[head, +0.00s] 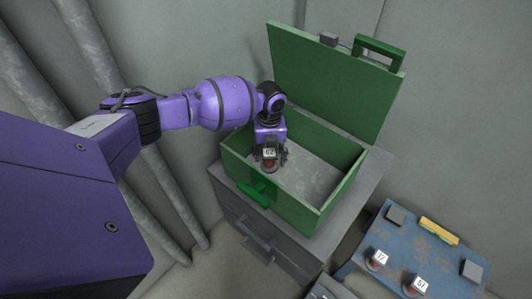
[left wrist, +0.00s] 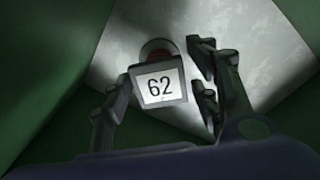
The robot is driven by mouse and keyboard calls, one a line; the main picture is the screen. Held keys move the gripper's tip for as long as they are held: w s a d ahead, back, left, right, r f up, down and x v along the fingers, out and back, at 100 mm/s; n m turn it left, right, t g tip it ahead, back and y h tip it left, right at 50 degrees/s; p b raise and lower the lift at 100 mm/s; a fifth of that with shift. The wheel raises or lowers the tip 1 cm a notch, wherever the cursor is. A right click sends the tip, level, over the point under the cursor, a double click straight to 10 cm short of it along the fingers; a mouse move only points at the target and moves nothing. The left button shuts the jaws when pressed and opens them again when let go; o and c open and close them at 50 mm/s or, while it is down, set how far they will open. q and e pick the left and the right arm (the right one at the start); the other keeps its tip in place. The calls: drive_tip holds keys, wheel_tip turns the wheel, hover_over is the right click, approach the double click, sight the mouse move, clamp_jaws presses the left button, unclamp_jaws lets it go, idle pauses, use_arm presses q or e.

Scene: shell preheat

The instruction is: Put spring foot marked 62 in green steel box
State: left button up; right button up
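The spring foot marked 62 (head: 269,154) is within the opening of the green steel box (head: 342,196), near its left front side. In the left wrist view the foot (left wrist: 158,87) shows a white label and a dark reddish round part against the pale box floor. My left gripper (head: 270,157) reaches down into the box. Its fingers (left wrist: 163,88) stand on both sides of the foot, with a gap visible at the right finger, so it looks open around it. I cannot tell whether the foot rests on the floor. My right gripper is out of view.
The box's green lid (head: 335,80) stands open at the back. The box sits on a grey cabinet (head: 232,203). At lower right a blue table (head: 405,250) holds feet marked 72 (head: 378,260) and 57 (head: 417,285), grey blocks and a yellow bar (head: 438,231).

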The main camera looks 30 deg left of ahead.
use_arm(q)
wheel_tip(320, 180, up, 12)
drive_tip(key=p, duration=0.1)
drive_tip(key=shift+r, duration=0.25)
idle(0.4)
